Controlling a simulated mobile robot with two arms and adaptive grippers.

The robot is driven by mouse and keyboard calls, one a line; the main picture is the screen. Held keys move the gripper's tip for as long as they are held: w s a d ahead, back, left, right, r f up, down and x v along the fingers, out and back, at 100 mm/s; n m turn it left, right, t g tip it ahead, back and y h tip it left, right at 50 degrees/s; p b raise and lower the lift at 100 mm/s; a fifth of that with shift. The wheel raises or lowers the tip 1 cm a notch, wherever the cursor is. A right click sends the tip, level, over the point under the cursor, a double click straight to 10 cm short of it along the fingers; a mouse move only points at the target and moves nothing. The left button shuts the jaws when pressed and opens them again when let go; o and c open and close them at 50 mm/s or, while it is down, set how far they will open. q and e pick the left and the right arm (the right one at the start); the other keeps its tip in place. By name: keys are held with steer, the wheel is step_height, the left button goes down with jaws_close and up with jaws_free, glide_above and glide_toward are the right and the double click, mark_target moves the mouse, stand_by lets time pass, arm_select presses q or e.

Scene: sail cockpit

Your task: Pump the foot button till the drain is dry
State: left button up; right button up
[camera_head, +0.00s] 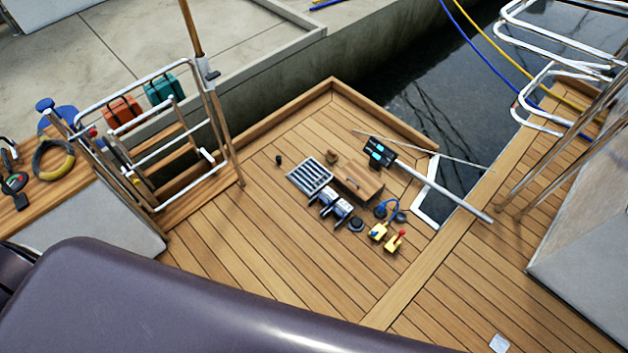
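A small round black button-like disc (356,224), which looks like the foot button, sits on the teak deck (260,240). A slatted metal drain grate (309,176) lies up and to the left of it. Whether there is water in the drain is too small to tell. Two grey and black fittings (334,204) stand between the grate and the disc. Neither of my grippers shows in the head view.
A wooden box (358,180) stands beside the grate. Yellow fittings (378,231), one with a red knob (401,235), sit right of the disc. A black device with cyan patches (380,152) is at the end of a grey pole (450,193). A ladder (165,140) stands left.

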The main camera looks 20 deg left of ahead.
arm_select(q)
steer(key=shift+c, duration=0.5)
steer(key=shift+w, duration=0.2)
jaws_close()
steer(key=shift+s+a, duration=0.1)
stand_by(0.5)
